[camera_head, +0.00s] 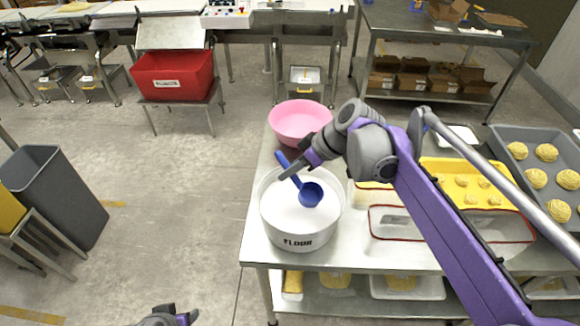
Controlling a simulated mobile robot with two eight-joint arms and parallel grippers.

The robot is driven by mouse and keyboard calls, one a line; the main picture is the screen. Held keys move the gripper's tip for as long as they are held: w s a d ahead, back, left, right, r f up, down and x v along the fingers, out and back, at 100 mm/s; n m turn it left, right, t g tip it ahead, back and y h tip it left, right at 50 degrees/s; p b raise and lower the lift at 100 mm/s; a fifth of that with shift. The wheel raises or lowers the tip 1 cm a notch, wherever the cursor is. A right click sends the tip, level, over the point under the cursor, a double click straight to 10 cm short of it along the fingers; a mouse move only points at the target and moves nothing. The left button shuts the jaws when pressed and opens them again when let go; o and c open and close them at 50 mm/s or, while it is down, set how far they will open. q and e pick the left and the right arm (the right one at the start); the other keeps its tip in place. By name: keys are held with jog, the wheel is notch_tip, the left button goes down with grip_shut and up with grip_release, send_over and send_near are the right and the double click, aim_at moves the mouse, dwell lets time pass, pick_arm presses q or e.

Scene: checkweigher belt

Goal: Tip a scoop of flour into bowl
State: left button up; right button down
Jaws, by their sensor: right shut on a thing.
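A blue scoop (311,194) is over the white flour in the round white tub marked FLOUR (300,240). My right gripper (289,169) is shut on the scoop's handle above the tub's far rim. The scoop's cup shows blue, with no clear flour in it. I cannot tell whether it touches the flour. A pink bowl (300,118) stands behind the tub on the steel table, and its inside looks empty. Part of my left gripper (172,312) shows at the bottom edge, away from the table; its fingers are too cut off to read.
The steel table (258,247) also holds clear red-rimmed containers (397,222), a yellow tray of dough pieces (438,168) and a grey tray of dough balls (507,134), right of the tub. A grey bin (60,195) stands left. The floor between is clear.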

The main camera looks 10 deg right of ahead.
aim_at(286, 163)
jog(key=shift+f+b, duration=2.25)
jog(key=shift+f, duration=2.1)
jog(key=shift+r, duration=0.1)
jog(key=shift+r+p, duration=2.85)
jog(key=shift+r, duration=0.6)
jog(key=shift+r+p, duration=1.8)
jog(key=shift+r, duration=0.75)
jog(key=shift+w, duration=0.1)
